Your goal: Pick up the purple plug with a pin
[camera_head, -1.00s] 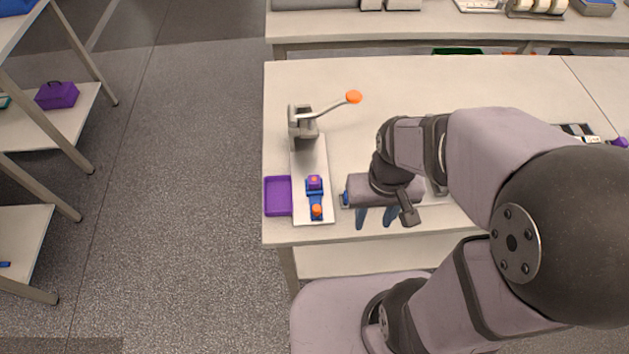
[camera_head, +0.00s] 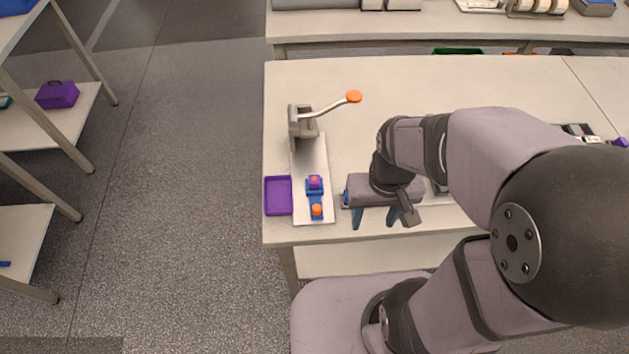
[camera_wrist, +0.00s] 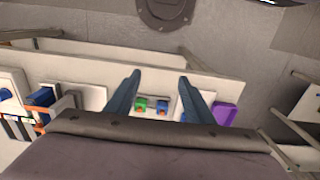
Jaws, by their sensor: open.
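A small purple plug (camera_head: 315,182) with an orange spot on it sits at the far end of a blue fixture (camera_head: 316,199) on a white base plate. My gripper (camera_head: 376,218) is to the right of this fixture, over the front of the table, open and pointing down. In the wrist view its two fingers (camera_wrist: 160,90) are spread with nothing held. A green block (camera_wrist: 141,105) and a blue block (camera_wrist: 162,103), each with an orange part, show between the fingers, lower down. I cannot clearly make out the purple plug in the wrist view.
A purple tray (camera_head: 267,208) lies left of the plate and shows in the wrist view (camera_wrist: 225,115). A press with an orange-knobbed lever (camera_head: 354,97) stands behind the fixture. The table's front edge runs just below my fingers. The table behind the lever is clear.

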